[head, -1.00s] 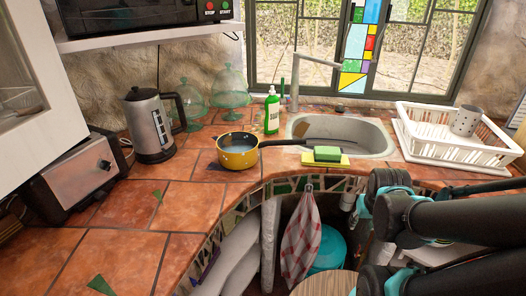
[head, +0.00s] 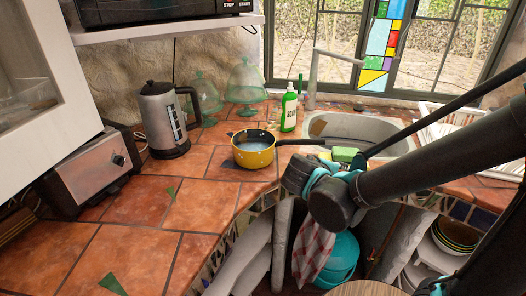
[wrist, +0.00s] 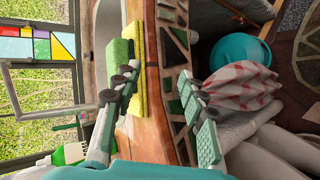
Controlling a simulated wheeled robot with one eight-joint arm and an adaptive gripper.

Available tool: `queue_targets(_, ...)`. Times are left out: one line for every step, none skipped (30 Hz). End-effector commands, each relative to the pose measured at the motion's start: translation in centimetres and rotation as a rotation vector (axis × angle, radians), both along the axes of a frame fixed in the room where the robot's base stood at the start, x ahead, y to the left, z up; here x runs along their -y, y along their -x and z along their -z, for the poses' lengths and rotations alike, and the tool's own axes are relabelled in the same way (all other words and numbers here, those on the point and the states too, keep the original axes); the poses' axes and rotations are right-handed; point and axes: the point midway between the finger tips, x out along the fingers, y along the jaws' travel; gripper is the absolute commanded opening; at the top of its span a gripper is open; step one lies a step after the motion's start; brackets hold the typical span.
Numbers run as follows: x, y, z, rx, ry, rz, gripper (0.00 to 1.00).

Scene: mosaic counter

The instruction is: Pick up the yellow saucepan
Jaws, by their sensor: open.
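The yellow saucepan (head: 254,152) stands upright on the tiled counter in the middle of the head view. Its dark handle (head: 300,141) points right, toward the sink. In the head view, my arm's end is to the right of the pan and a little nearer, and the fingers are hard to make out. The saucepan does not show in the wrist view.
A green and yellow sponge (head: 346,155) lies by the sink (head: 385,134); it also shows beside a finger in the wrist view (wrist: 127,65). A green soap bottle (head: 289,110) stands behind the pan. A kettle (head: 165,120) and toaster (head: 88,170) stand left. The front-left counter is mostly clear.

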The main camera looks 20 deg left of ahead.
Motion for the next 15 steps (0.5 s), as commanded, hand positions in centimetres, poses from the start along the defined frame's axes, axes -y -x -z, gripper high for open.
queue_targets(-2.5, 0.9, -0.8, 0.038, 0.029, -0.055, 0.42)
queue_targets(-3.7, 1.4, -1.3, 0.062, 0.046, -0.083, 0.42)
queue_targets(-5.3, 2.2, -2.0, 0.097, 0.068, -0.117, 0.42)
queue_targets(-6.4, 2.8, -2.5, 0.122, 0.082, -0.142, 0.42)
queue_targets(-7.6, 3.5, -2.9, 0.148, 0.095, -0.168, 0.42)
queue_targets(-9.1, 4.5, -3.6, 0.182, 0.110, -0.200, 0.42)
queue_targets(-10.0, 5.2, -4.0, 0.206, 0.120, -0.221, 0.42)
queue_targets(-11.0, 6.0, -4.5, 0.230, 0.128, -0.241, 0.42)
queue_targets(-12.1, 7.0, -5.0, 0.259, 0.138, -0.267, 0.42)
queue_targets(-12.9, 7.7, -5.4, 0.280, 0.145, -0.284, 0.42)
queue_targets(-13.5, 8.3, -5.7, 0.299, 0.150, -0.298, 0.42)
queue_targets(-14.3, 9.1, -6.1, 0.321, 0.156, -0.315, 0.42)
queue_targets(-14.8, 9.7, -6.4, 0.336, 0.159, -0.326, 0.42)
queue_targets(-15.2, 10.2, -6.6, 0.348, 0.162, -0.336, 0.42)
queue_targets(-15.7, 10.7, -6.9, 0.363, 0.164, -0.346, 0.42)
